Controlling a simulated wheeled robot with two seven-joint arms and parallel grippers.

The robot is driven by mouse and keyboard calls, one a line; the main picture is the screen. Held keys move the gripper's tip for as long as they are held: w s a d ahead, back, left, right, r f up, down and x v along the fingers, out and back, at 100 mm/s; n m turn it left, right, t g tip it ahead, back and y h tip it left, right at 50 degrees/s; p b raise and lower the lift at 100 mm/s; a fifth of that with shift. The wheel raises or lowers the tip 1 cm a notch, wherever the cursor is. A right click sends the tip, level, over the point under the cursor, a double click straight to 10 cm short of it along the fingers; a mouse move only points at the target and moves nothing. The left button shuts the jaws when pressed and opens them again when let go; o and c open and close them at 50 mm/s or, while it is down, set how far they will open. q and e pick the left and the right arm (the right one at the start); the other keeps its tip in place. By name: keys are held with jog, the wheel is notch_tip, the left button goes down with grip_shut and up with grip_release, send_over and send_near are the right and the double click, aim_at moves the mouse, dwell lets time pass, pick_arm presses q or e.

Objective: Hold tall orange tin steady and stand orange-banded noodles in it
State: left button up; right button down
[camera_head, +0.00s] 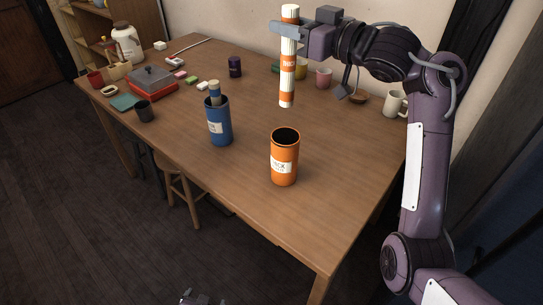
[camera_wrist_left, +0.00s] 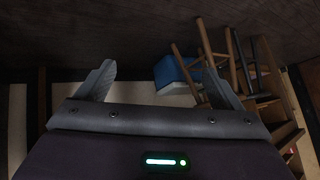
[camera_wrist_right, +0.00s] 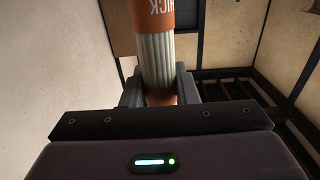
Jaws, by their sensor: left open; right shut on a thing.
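The tall orange tin (camera_head: 284,160) stands upright and open on the table, its dark inside showing, with a white label. My right gripper (camera_head: 290,31) is shut on the orange-banded noodles (camera_head: 288,72), a pale upright bundle with orange bands, held near its top. The bundle hangs in the air, apart from the tin, and in the picture its lower end is above the tin's mouth. The right wrist view shows the noodles (camera_wrist_right: 157,55) between the fingers. My left gripper (camera_wrist_left: 155,85) is open and empty in the left wrist view, away from the tin; the head view shows only a bit of it at the bottom edge.
A blue tin (camera_head: 219,125) with a bundle in it stands left of the orange tin. The table front is clear.

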pick_arm(q)
jog(key=w+d+r+t+y, duration=0.1)
jog(key=w+r+t, duration=0.2)
jog(key=r, duration=0.7)
jog(key=w+r+t, duration=0.3)
jog(key=r, duration=0.7)
jog(key=w+d+r+t+y, duration=0.1)
jog(key=w+r+t, duration=0.3)
jog(key=r, duration=0.5)
jog(key=w+d+r+n+h, duration=0.1)
jog(key=w+d+r+h, duration=0.1)
jog(key=d+r, duration=0.4)
jog(key=h, duration=0.5)
send_near(288, 139)
jog(key=shift+m+g, duration=0.4)
jog(key=x, duration=0.7)
jog(key=shift+r, duration=0.35)
jog(key=c, duration=1.1)
pick_arm(e)
jog(key=shift+f, duration=6.5)
